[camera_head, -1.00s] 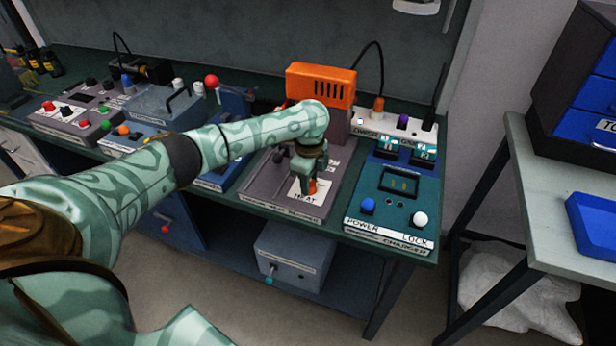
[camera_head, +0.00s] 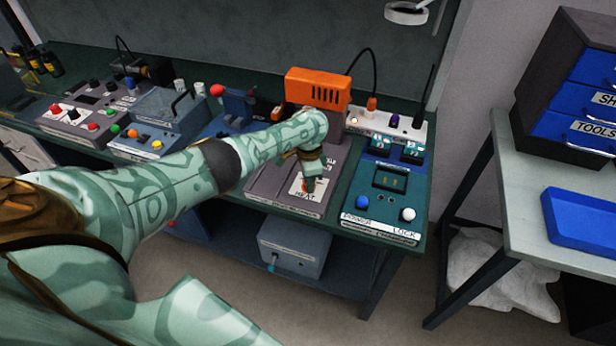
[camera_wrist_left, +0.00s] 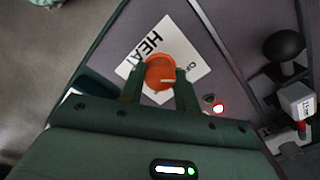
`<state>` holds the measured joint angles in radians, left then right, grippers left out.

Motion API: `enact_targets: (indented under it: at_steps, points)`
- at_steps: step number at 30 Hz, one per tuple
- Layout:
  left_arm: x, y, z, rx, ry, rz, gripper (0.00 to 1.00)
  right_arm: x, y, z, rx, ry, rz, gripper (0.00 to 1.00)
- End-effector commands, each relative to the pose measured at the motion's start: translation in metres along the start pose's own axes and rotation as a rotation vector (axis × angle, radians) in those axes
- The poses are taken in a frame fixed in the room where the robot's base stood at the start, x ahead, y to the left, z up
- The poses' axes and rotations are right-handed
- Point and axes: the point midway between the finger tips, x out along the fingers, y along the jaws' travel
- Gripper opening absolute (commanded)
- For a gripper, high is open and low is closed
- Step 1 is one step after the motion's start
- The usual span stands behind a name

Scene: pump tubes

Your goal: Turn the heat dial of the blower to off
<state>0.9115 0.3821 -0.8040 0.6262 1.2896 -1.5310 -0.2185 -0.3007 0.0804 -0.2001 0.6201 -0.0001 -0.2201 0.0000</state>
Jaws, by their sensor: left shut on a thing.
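The blower is a grey unit with an orange housing (camera_head: 318,88) at its back. Its heat dial (camera_wrist_left: 160,72) is a round orange knob on a white plate (camera_wrist_left: 190,42) lettered HEAT. In the left wrist view a pale pointer mark on the dial lies toward the right. My left gripper (camera_wrist_left: 160,82) is shut on the dial, one finger on each side. In the head view the left gripper (camera_head: 309,185) points down at the plate and mostly hides the dial. My right gripper is not in view.
A teal charger (camera_head: 385,205) with blue and white knobs stands close on the right. Several other devices line the bench to the left. A side table with a blue tray (camera_head: 575,222) is farther right.

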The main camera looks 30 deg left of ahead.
Motion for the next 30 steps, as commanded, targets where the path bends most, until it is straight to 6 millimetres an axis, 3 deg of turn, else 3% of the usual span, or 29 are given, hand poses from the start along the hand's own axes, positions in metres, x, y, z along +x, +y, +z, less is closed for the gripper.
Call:
enact_targets:
  at_steps: [16,17,19,30]
  points:
    - [0.0005,0.0007,-0.0007,-0.031,0.002,0.002,0.09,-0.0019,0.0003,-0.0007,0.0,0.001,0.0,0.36]
    - [0.0005,0.0007,-0.0007,-0.031,0.002,0.002,0.35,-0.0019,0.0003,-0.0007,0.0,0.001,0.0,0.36]
    - [0.0005,0.0006,-0.0006,-0.031,0.002,0.002,0.54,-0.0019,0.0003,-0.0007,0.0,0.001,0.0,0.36]
    - [-0.0076,-0.0001,-0.0004,-0.029,0.002,0.0,0.54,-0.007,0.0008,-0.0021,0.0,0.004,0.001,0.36]
